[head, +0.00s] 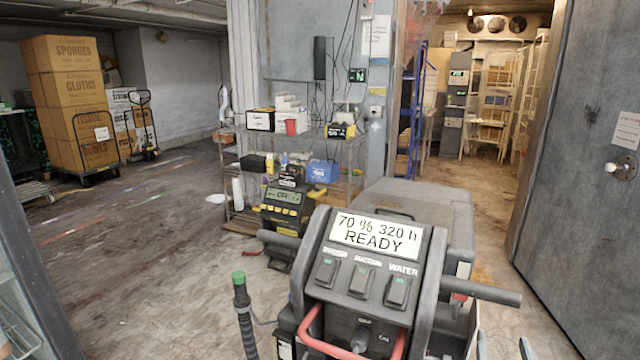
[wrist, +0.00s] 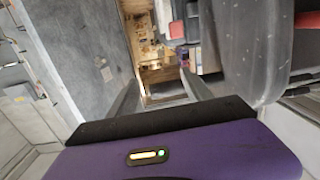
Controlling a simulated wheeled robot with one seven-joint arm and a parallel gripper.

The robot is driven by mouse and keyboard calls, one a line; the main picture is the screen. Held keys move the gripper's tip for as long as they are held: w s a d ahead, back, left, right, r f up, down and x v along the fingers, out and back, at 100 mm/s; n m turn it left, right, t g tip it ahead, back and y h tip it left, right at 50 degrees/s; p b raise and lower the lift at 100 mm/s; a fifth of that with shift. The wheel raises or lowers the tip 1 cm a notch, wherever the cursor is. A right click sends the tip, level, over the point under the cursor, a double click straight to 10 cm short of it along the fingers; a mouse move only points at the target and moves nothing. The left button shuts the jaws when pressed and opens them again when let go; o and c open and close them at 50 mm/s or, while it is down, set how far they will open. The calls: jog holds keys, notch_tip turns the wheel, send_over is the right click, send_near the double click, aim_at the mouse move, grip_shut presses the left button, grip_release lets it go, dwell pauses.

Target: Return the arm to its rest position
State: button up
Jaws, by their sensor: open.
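My gripper (wrist: 160,88) shows in the wrist view with its two grey fingers apart and nothing held between them. Its dark palm and purple wrist housing fill the bottom of that view, with a small lit indicator on the housing. In the head view, two thin grey tips at the bottom edge, right of the middle, may be its fingers; the rest of the arm is out of that view.
A floor-cleaning machine (head: 365,270) with a "READY" display stands close in front, its handles sticking out sideways. A large grey door (head: 575,160) is at the right. A loaded shelf rack (head: 345,150) stands behind. Open floor (head: 130,270) lies at the left.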

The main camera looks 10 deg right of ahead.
jog(key=s+a+f+n+t+y, duration=0.1)
jog(key=s+a+n+t+y, duration=0.25)
jog(key=s+a, duration=1)
jog(key=s+a+f+n+g+y, duration=0.1)
jog(key=s+a+g+y, duration=0.1)
jog(key=s, duration=0.9)
jog(key=s+a+f+n+g+y, duration=0.1)
jog(key=s+a+y, duration=0.2)
jog(key=s, duration=0.8)
jog(key=shift+s+a+f+g, duration=0.15)
jog(key=shift+a+f+g, duration=0.25)
jog(key=shift+a, duration=0.45)
